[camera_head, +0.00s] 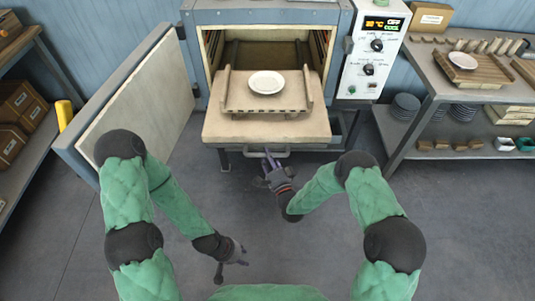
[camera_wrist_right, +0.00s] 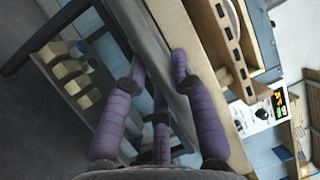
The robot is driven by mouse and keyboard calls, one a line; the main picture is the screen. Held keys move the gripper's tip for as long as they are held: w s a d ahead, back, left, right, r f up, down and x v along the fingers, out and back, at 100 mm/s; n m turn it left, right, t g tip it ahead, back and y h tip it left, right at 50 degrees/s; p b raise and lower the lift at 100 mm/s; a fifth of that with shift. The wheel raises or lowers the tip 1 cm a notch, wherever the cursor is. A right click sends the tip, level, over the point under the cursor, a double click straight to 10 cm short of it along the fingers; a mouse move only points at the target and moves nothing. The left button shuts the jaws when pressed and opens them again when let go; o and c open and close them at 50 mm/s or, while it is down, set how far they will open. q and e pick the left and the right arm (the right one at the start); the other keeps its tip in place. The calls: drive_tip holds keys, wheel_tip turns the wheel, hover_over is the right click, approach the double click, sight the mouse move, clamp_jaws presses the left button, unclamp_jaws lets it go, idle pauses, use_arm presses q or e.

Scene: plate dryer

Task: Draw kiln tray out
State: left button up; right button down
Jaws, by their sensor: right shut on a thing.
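The kiln tray (camera_head: 222,128) is a pale slab that sticks out of the open kiln mouth, with a grey handle bar (camera_head: 284,153) under its front edge. A slatted rack (camera_head: 240,100) sits on it and carries a white plate (camera_head: 267,82).
The kiln door (camera_head: 125,105) stands wide open at the left. A control panel (camera_head: 374,50) is on the kiln's right side. A right-hand shelf (camera_head: 420,105) holds another plate on a rack, with stacked dark plates below. The floor in front is clear.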

drive_tip(key=shift+f, duration=0.1)
drive_tip(key=c, duration=1)
unclamp_jaws()
drive_tip(key=shift+s, duration=0.1)
drive_tip(key=v, duration=1.2)
